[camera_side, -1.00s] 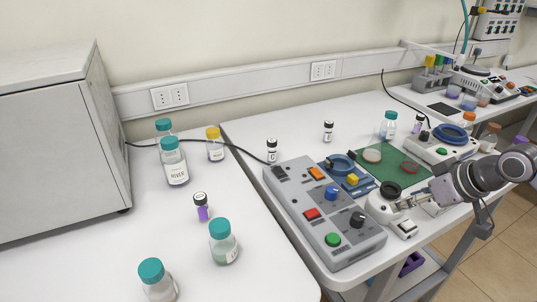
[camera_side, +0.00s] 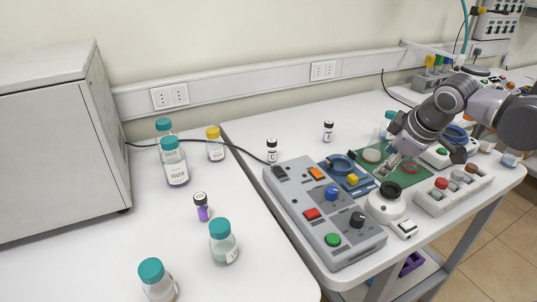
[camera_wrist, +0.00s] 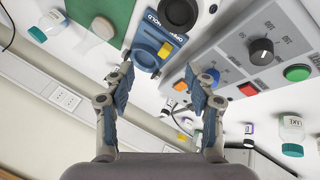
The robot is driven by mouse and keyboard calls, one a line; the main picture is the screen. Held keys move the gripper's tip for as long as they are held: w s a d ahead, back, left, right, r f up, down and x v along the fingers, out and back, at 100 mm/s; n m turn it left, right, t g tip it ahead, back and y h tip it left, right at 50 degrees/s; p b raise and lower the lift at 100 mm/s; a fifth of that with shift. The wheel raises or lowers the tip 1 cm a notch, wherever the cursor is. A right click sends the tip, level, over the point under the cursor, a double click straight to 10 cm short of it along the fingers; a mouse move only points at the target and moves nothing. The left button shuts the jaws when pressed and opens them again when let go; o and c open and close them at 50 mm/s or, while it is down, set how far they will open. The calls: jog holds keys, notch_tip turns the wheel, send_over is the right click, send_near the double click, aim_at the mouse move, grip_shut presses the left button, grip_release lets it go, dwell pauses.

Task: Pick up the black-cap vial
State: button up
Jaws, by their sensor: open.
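Two small white vials with black caps stand upright on the table in the side view. One vial (camera_side: 271,150) is just behind the grey control box, and the other vial (camera_side: 328,131) is further right, nearer the wall. A third dark-capped vial (camera_side: 201,207) with purple contents stands on the left table. It seems to show in the wrist view too (camera_wrist: 249,131). My gripper (camera_side: 389,166) is above the green mat, right of all three and apart from them. In the wrist view my gripper (camera_wrist: 162,82) is open, with nothing between its fingers.
The grey control box (camera_side: 300,212) has raised knobs and buttons. A blue holder (camera_side: 352,186) and a white round device (camera_side: 385,209) stand between it and my gripper. The green mat (camera_side: 412,170) lies under my gripper. Several teal-capped bottles, such as one (camera_side: 224,246), stand on the left table.

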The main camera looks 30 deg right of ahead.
jog(key=w+a+r+n+h, duration=0.25)
jog(key=w+n, duration=0.25)
jog(key=w, duration=0.5)
jog(key=n+t+h, duration=0.1)
jog(key=n+h, duration=0.6)
jog(key=n, duration=0.6)
send_near(269, 146)
jog(key=d+f, duration=0.1)
jog(key=x, duration=1)
jog(key=shift+w+d+r, duration=0.1)
jog(key=shift+w+d, duration=0.1)
jog(key=shift+w, duration=0.2)
grip_shut()
